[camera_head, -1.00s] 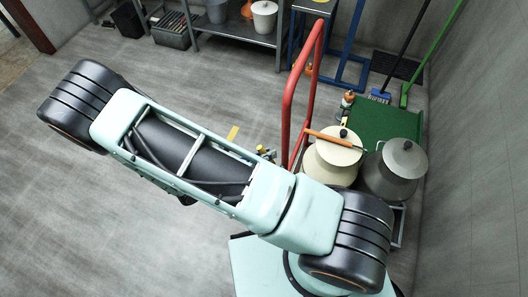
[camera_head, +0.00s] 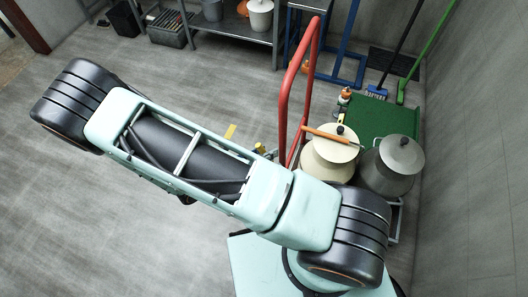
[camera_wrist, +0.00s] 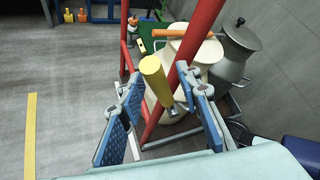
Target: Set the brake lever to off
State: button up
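A yellow cylindrical grip (camera_wrist: 155,78), which looks like the brake lever's handle, stands tilted on a metal stem beside the red frame of a cart (camera_wrist: 196,40). In the head view a small yellow piece (camera_head: 261,148) shows low beside the cart's red handle frame (camera_head: 290,92), partly behind my arm. My gripper (camera_wrist: 162,90) is open, with one blue-padded finger to each side of the yellow grip in the wrist view. I cannot tell whether the fingers touch it. My gripper is hidden by my arm in the head view.
A cream can (camera_head: 328,160) and a grey can (camera_head: 392,165) stand on the cart, with an orange-handled tool (camera_head: 332,135) across the cream one. A shelf (camera_head: 240,33) stands at the back. Floor on the left is clear.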

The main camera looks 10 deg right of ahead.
jog(key=shift+a, duration=0.1)
jog(key=v, duration=1.2)
jog(key=shift+c, duration=0.5)
